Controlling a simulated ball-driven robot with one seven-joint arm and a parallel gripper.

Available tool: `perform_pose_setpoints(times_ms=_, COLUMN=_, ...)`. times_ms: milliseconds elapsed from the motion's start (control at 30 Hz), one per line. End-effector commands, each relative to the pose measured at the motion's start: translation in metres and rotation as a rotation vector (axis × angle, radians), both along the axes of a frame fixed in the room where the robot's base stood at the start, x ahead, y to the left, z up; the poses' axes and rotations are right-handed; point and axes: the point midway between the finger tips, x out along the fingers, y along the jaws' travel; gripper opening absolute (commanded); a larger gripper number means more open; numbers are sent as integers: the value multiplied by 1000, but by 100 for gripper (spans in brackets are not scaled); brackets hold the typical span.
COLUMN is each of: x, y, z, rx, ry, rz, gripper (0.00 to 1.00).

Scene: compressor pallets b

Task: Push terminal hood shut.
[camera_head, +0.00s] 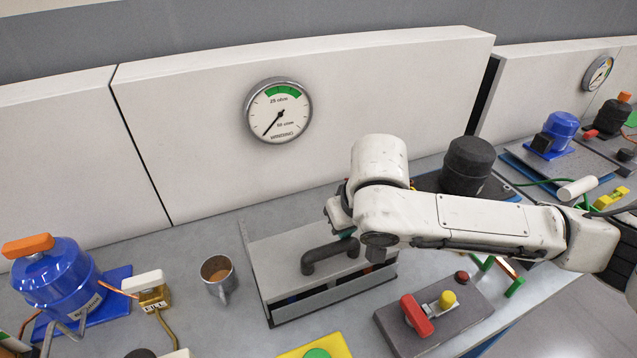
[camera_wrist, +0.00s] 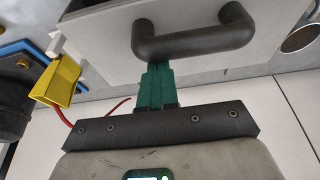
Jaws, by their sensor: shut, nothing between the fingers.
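A grey cover (camera_head: 290,250) with a dark bar handle (camera_head: 330,255) sits on the bench in the middle of the head view; I take it for the terminal hood. A dark gap shows along its front edge, with bits of blue and red inside. In the wrist view the cover (camera_wrist: 190,60) and its handle (camera_wrist: 195,38) fill the top middle. My gripper (camera_wrist: 156,72) has green fingers, shut and empty, with the tips close to the handle. I cannot tell whether they touch it. In the head view my arm hides much of the gripper and the cover's right side.
A grey mug (camera_head: 217,278) stands left of the cover. A grey control box (camera_head: 400,335) with a red switch and yellow button is at the front right. A black compressor (camera_head: 467,165) stands behind my arm. A blue compressor (camera_head: 62,285) is at the left. A yellow part (camera_wrist: 57,80) shows left of my fingers.

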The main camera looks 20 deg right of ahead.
Motion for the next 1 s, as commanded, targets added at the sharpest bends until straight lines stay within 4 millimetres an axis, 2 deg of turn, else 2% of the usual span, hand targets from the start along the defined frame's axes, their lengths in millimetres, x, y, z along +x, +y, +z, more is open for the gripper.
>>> perform_pose_setpoints(times_ms=100, x=-8, y=1, z=0, rx=2, ry=1, rz=1, gripper=0)
perform_pose_setpoints(times_ms=433, x=-6, y=0, z=1, rx=0, ry=0, rz=1, gripper=0)
perform_pose_setpoints(times_ms=567, x=2, y=0, z=3, rx=0, ry=1, rz=-1, gripper=0)
perform_pose_setpoints(times_ms=800, x=26, y=1, z=9, rx=1, ry=3, rz=0, gripper=0)
perform_pose_setpoints(times_ms=1000, x=13, y=0, z=40, rx=1, ry=-1, rz=3, gripper=0)
